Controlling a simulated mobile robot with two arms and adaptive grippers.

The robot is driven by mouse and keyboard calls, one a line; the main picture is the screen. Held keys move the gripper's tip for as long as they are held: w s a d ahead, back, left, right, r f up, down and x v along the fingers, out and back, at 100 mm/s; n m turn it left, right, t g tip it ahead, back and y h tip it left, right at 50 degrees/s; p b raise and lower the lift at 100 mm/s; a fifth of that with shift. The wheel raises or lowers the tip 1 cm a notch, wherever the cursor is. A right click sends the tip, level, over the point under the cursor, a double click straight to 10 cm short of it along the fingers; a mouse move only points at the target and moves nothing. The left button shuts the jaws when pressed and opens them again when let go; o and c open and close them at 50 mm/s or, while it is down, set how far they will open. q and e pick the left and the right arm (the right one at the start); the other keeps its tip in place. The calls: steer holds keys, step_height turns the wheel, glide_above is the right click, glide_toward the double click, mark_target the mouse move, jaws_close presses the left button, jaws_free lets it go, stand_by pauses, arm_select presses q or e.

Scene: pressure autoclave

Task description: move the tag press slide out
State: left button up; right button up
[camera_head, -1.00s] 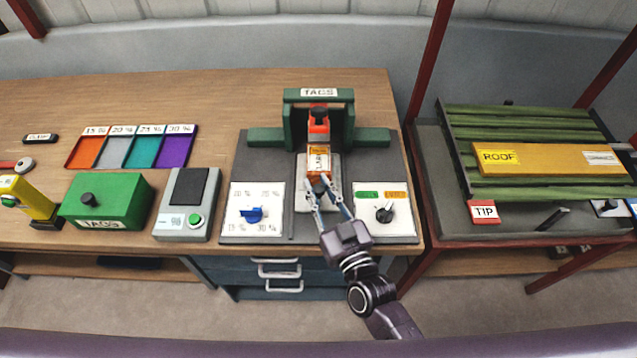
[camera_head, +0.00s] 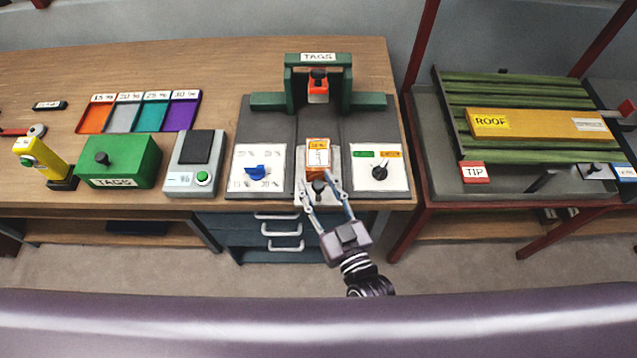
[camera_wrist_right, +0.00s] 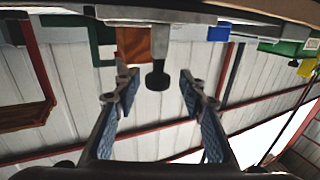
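The tag press (camera_head: 290,83) is a green frame labelled TAGS with an orange press head (camera_head: 317,92). Its slide (camera_head: 303,163) is a light plate on the dark base, pulled to the front of the frame. An orange block with a printed label (camera_head: 318,157) sits on it, clear of the frame. A dark knob (camera_head: 319,187) is at the slide's front; it also shows in the right wrist view (camera_wrist_right: 158,76). My right gripper (camera_head: 315,181) is open, its fingers either side of the knob with visible gaps (camera_wrist_right: 158,90). My left gripper is not in view.
A blue dial (camera_head: 257,171) and a black dial (camera_head: 380,171) flank the slide. Left are a grey device (camera_head: 193,180), a green TAGS box (camera_head: 120,162) and coloured trays (camera_head: 140,112). A ribbed green rack (camera_head: 530,92) stands right. Floor in front is clear.

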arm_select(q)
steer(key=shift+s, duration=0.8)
arm_select(e)
steer(key=v, duration=1.2)
steer(key=shift+f, duration=0.1)
